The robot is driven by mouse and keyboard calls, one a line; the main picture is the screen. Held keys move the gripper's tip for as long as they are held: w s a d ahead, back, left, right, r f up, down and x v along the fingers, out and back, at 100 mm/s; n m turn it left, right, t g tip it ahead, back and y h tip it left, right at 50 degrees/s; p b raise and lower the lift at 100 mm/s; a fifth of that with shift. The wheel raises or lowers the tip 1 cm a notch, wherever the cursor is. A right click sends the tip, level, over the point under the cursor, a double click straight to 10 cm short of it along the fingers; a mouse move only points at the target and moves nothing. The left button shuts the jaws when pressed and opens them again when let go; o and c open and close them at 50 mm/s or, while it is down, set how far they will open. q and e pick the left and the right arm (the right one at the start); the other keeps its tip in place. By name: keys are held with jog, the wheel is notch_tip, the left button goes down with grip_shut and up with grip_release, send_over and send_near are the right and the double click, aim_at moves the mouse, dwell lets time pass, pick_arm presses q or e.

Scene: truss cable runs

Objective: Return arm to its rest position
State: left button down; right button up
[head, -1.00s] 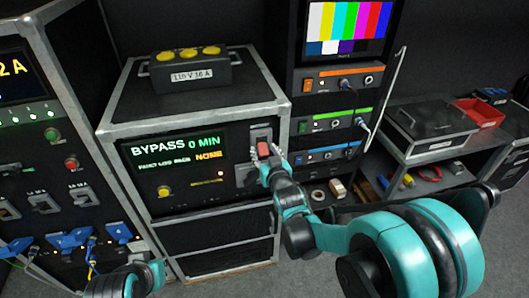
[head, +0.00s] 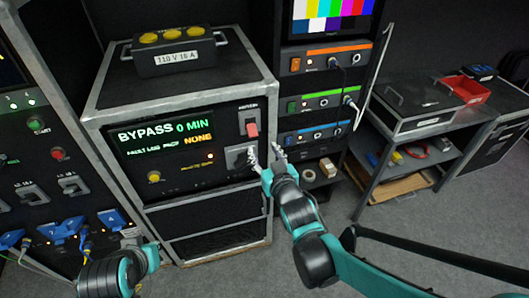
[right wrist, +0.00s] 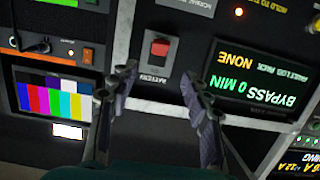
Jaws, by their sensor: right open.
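My right gripper (head: 264,160) is open and empty, just below and to the right of the red battery switch (head: 252,130) on the cabinet front. In the right wrist view, the open fingers (right wrist: 157,82) spread either side of the panel area around the red switch (right wrist: 160,47), with nothing between them. The cabinet's display (head: 166,138) reads BYPASS 0 MIN and NONE. My left gripper (head: 131,237) is low at the left, near the blue plugs; its jaws are too small and partly hidden to read.
A rack with orange, green and blue striped units (head: 323,103) stands right of the cabinet. A shelf bench (head: 375,180) with a case and red bin (head: 460,89) is farther right. A panel with blue plugs (head: 66,228) is at left. Grey floor lies open at lower right.

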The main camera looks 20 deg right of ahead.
dwell(0.5)
jog(key=s+d+f+g, duration=0.1)
jog(key=s+f+g, duration=0.2)
jog(key=s, duration=0.5)
jog(key=s+d+f+g, duration=0.1)
jog(key=s+f+g, duration=0.3)
jog(key=s, duration=0.5)
jog(key=shift+s+d+g+h, duration=0.3)
jog(key=shift+d+g, duration=0.05)
jog(key=shift+g, duration=0.45)
jog(key=shift+r, duration=0.1)
